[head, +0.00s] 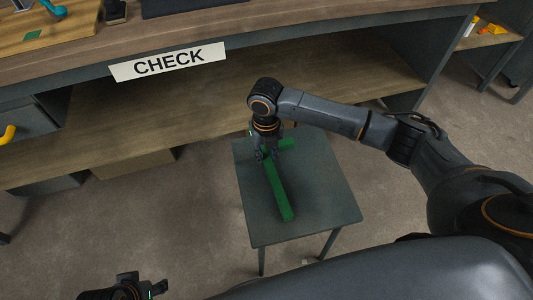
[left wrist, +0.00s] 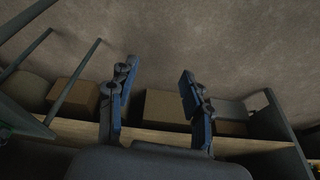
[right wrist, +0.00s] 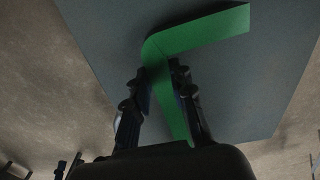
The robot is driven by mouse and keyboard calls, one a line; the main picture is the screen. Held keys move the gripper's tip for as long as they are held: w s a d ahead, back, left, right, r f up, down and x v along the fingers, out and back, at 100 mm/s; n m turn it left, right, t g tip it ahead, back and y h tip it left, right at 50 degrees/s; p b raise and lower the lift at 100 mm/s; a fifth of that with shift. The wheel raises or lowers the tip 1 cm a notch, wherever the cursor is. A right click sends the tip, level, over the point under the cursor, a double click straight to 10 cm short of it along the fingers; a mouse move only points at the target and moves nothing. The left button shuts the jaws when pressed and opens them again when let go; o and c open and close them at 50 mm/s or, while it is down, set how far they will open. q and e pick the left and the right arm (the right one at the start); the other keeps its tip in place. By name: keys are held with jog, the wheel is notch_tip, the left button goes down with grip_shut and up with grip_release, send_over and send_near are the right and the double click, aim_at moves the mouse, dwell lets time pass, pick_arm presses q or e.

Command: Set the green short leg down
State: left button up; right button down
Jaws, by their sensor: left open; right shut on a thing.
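The green short leg (head: 279,195) is at the small grey table (head: 325,195) in the head view, its long bar pointing toward me. A second green bar meets it at its far end, making an angled shape; I cannot tell whether they are one piece. In the right wrist view the green leg (right wrist: 205,30) shows its bend against the grey top. My right gripper (head: 266,156) points down, shut on the leg near the bend. Whether the leg touches the tabletop is unclear. My left gripper (head: 140,288) is open and empty, away from the table; its spread fingers show in the left wrist view (left wrist: 155,95).
A long wooden bench with a CHECK sign (head: 168,63) and a lower shelf (head: 150,130) stands behind the grey table. A cardboard box (head: 125,170) sits under the shelf. The grey tabletop is bare to the right of the green leg. Floor is open to the left.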

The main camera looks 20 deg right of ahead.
jog(key=c, duration=1.1)
grip_release()
jog(key=shift+f, duration=0.1)
jog(key=shift+c, duration=0.2)
jog(key=shift+r, duration=0.7)
pick_arm(q)
notch_tip(320, 180, down, 11)
jog(key=p, duration=0.3)
jog(key=shift+g, duration=0.3)
pick_arm(e)
notch_tip(320, 180, up, 11)
pick_arm(q)
jog(key=shift+d+f, duration=0.1)
pick_arm(e)
jog(key=shift+f, duration=0.15)
